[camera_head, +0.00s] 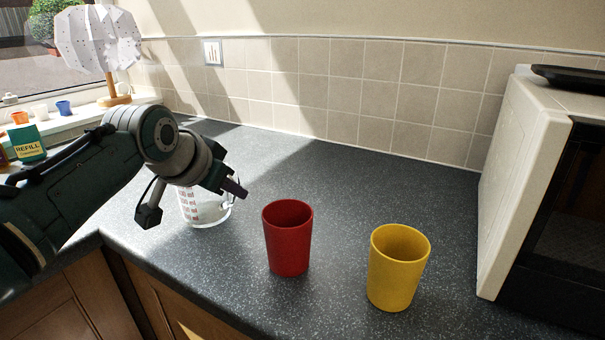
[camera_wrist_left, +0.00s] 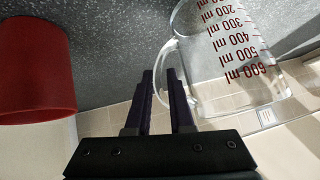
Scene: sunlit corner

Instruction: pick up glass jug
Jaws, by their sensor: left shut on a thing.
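The glass jug (camera_head: 207,211) is clear with red measuring marks and stands on the dark worktop, partly hidden behind my left gripper (camera_head: 234,188) in the head view. In the left wrist view the jug (camera_wrist_left: 225,55) shows its red millilitre scale at the right, with its looped handle at the fingertips. My left gripper (camera_wrist_left: 163,80) is shut on the jug's handle, with one dark finger on each side. The jug looks upright, and I cannot tell any gap under its base. My right gripper is not in view.
A red cup (camera_head: 288,238) stands just right of the jug, also close in the wrist view (camera_wrist_left: 35,70). A yellow cup (camera_head: 398,267) stands further right, before a microwave (camera_head: 525,170). The worktop (camera_head: 370,190) behind the cups is clear up to the tiled wall.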

